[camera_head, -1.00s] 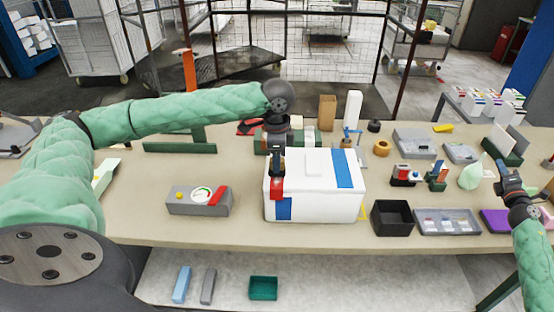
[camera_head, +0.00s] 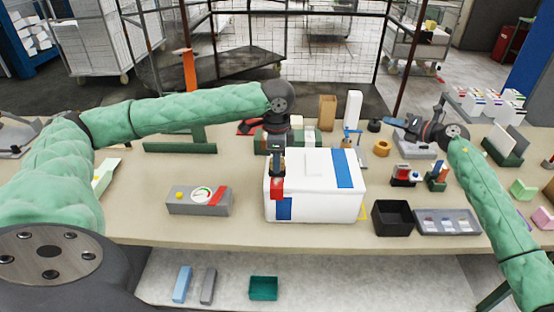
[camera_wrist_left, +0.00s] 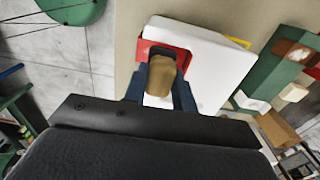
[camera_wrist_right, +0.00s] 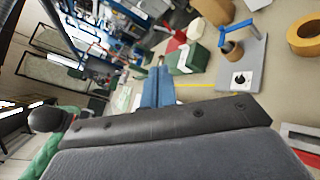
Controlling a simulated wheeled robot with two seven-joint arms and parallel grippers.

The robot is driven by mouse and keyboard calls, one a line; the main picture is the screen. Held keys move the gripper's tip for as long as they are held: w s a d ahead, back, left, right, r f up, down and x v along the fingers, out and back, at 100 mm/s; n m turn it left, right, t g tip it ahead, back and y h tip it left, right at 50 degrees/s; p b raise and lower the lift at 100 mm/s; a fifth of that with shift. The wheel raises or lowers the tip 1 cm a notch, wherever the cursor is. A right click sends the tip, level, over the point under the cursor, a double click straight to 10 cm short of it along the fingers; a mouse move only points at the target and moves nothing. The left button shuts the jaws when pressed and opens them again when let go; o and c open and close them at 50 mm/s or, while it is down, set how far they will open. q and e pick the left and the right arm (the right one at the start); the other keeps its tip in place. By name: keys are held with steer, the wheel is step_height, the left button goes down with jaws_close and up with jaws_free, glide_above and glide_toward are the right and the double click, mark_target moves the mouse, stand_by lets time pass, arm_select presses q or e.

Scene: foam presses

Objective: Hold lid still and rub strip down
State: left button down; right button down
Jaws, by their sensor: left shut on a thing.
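A white box with a lid (camera_head: 312,185) stands on the table and also shows in the left wrist view (camera_wrist_left: 215,75). A blue strip (camera_head: 343,168) crosses the lid's right side. A red strip (camera_head: 277,188) lies at the lid's front left edge, above a blue patch (camera_head: 284,208); red also shows in the left wrist view (camera_wrist_left: 150,48). My left gripper (camera_head: 277,168) is over the lid's left side, shut on a tan block (camera_wrist_left: 163,75) at the red strip. Whether the block touches it is hidden. My right gripper (camera_head: 388,120) looks shut and empty, right of and behind the box.
A grey gauge box (camera_head: 198,203) stands left of the white box. A black bin (camera_head: 393,218) and a grey tray (camera_head: 447,221) stand to its right. A tape roll (camera_head: 382,148) and a blue-handled fixture (camera_head: 352,142) stand behind it. The table's front strip is clear.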

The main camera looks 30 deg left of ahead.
steer(key=s+a+n+g+h, duration=0.35)
steer(key=s+a, duration=0.25)
steer(key=a, duration=0.2)
steer(key=n+g+h, duration=0.2)
steer(key=h, duration=0.4)
glide_above(345, 161)
steer(key=w+a, duration=0.2)
steer(key=a, duration=0.1)
steer(key=shift+s+d+f+t, duration=0.1)
steer(key=shift+f+t, duration=0.05)
steer(key=shift+f, duration=0.35)
steer(key=shift+s+d+f+t, duration=0.1)
steer(key=shift+f, duration=0.4)
steer(key=shift+s+d+f+h, duration=0.1)
steer(key=shift+s+h, duration=0.2)
steer(key=shift+h, duration=0.45)
steer(key=shift+s+d+f+h, duration=0.1)
steer(key=shift+s+d+h, duration=0.15)
steer(key=shift+h, duration=0.55)
steer(key=shift+s+d+t+h, duration=0.15)
steer(key=shift+d+t+h, duration=0.1)
steer(key=shift+t+h, duration=0.2)
steer(key=shift+s+d+t+h, duration=0.1)
steer(key=shift+d+t+h, duration=0.15)
steer(key=shift+d+h, duration=0.6)
steer(key=shift+a+f, duration=0.2)
steer(key=shift+f, duration=2.15)
steer(key=shift+f, duration=0.55)
steer(key=shift+s+f, duration=0.1)
steer(key=shift+f, duration=0.2)
